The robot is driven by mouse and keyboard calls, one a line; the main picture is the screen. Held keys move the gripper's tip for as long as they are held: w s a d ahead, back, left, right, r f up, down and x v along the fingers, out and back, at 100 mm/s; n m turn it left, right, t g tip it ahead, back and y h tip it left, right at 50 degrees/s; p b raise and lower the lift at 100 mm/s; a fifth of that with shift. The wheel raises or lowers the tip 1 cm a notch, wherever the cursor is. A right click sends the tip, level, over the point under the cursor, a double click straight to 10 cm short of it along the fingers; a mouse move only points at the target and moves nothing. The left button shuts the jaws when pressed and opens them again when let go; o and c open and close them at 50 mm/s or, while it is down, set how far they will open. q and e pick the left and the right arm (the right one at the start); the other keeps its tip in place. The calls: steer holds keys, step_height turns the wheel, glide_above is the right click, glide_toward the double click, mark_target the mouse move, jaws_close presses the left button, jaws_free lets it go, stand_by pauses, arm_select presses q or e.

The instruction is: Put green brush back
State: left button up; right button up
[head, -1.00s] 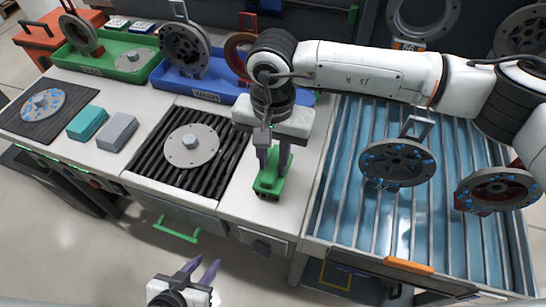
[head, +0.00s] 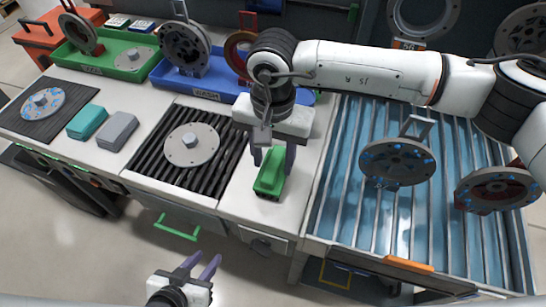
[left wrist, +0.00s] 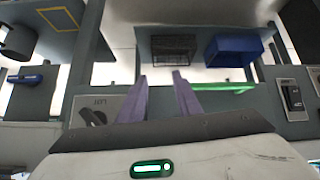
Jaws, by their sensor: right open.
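The green brush (head: 269,178) lies on the white counter between the black ribbed mat and the blue slatted basin.
The black ribbed mat (head: 150,165) holds a metal disc (head: 191,144). A teal block (head: 84,121) and a grey block (head: 118,131) lie to its left. A green tray (head: 73,57) and blue tray (head: 170,82) stand behind. Flanged parts hang over the blue basin (head: 340,190).

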mark_target(272, 165)
step_height(272, 165, up, 12)
steer(key=b, duration=0.1)
steer(key=shift+f, duration=0.2)
steer(key=shift+a, duration=0.1)
